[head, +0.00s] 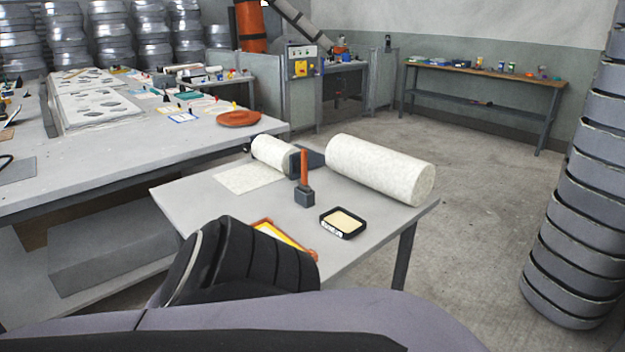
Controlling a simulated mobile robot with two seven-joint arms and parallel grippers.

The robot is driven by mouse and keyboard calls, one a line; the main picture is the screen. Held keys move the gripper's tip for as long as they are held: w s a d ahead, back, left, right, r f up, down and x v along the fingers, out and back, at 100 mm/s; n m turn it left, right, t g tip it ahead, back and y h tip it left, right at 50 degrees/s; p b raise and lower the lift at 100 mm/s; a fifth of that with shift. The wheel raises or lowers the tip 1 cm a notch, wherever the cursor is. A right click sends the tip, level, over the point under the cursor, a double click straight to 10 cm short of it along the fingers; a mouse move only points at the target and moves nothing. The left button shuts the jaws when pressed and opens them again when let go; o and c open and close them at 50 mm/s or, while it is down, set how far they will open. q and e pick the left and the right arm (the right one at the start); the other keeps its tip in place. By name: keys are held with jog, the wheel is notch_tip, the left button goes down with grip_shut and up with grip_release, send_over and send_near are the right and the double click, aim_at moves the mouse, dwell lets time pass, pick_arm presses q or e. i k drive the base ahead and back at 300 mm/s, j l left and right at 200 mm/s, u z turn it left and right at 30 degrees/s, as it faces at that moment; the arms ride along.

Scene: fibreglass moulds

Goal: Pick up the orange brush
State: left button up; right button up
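An upright orange handle (304,166), which looks like the orange brush, stands on the small grey table. Its lower end meets a dark grey block (304,197); I cannot tell whether the block is the brush's head or a holder. Neither of my grippers shows in the head view. A black and grey part of my own body fills the bottom of the view and covers the table's near left part.
On the small table (200,205) are a large white roll (380,168), a smaller roll (272,153) with its sheet unrolled, a black tray (343,223), and a partly hidden orange-edged yellow item (280,236). Grey stacked moulds (590,200) stand right. Floor between is clear.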

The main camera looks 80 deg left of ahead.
aim_at(303, 186)
jog(key=i+j+u, duration=0.1)
jog(key=i+u, duration=0.4)
jog(key=u, duration=0.2)
jog(key=i+u, duration=0.6)
jog(key=i, duration=0.8)
jog(key=i+u, duration=0.3)
jog(key=i+l+u, duration=0.25)
jog(key=i+j+u, duration=0.1)
jog(key=u, duration=2.55)
